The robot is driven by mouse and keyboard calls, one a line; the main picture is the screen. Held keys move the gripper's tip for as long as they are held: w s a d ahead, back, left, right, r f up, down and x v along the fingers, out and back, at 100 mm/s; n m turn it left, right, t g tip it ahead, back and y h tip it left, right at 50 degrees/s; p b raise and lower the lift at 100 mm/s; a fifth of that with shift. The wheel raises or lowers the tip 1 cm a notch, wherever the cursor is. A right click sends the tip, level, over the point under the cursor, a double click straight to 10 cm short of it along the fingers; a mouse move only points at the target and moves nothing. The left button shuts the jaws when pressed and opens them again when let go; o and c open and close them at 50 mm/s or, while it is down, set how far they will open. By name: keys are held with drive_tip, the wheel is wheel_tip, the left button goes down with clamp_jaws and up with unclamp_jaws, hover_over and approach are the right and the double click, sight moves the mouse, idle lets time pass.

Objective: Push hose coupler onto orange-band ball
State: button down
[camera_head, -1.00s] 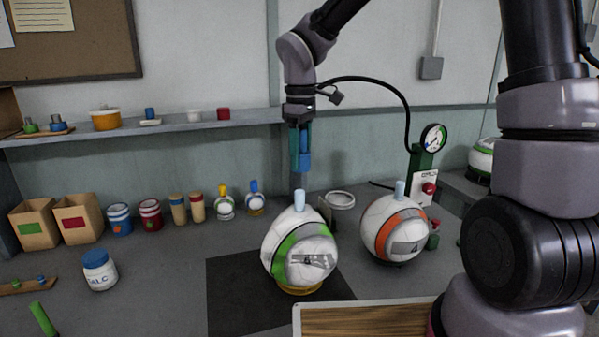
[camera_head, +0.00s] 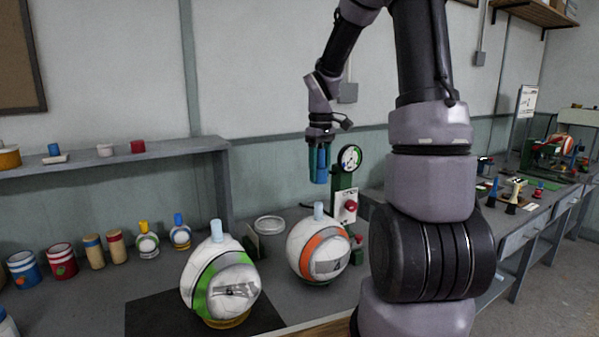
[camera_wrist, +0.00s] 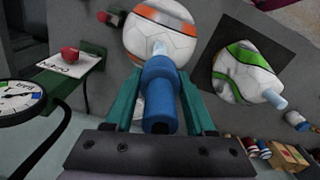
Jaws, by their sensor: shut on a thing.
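The orange-band ball (camera_head: 318,250) stands on the bench with a pale blue stem (camera_head: 319,211) pointing up. My gripper (camera_head: 319,178) is shut on the blue hose coupler (camera_head: 322,163) and holds it upright above that stem, with a visible gap in the head view. In the wrist view the coupler (camera_wrist: 160,95) sits between the green fingers, and its far end overlaps the stem (camera_wrist: 160,48) of the orange-band ball (camera_wrist: 160,28). That view alone does not show whether they touch.
The green-band ball (camera_head: 222,285) with its own stem stands to the left on a dark mat (camera_head: 150,315). A green pump stand with a dial gauge (camera_head: 349,158) and red knob is close behind the orange-band ball. Two small bottles (camera_head: 147,240) and several cans line the wall.

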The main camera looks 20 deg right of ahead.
sight(319, 203)
drive_tip(key=shift+f, duration=0.15)
drive_tip(key=shift+f, duration=2.75)
drive_tip(key=shift+f, duration=2.1)
drive_tip(key=shift+c, duration=0.8)
unclamp_jaws()
wheel_tip(319, 203, up, 10)
drive_tip(key=shift+f, duration=0.2)
drive_tip(key=shift+r, duration=0.55)
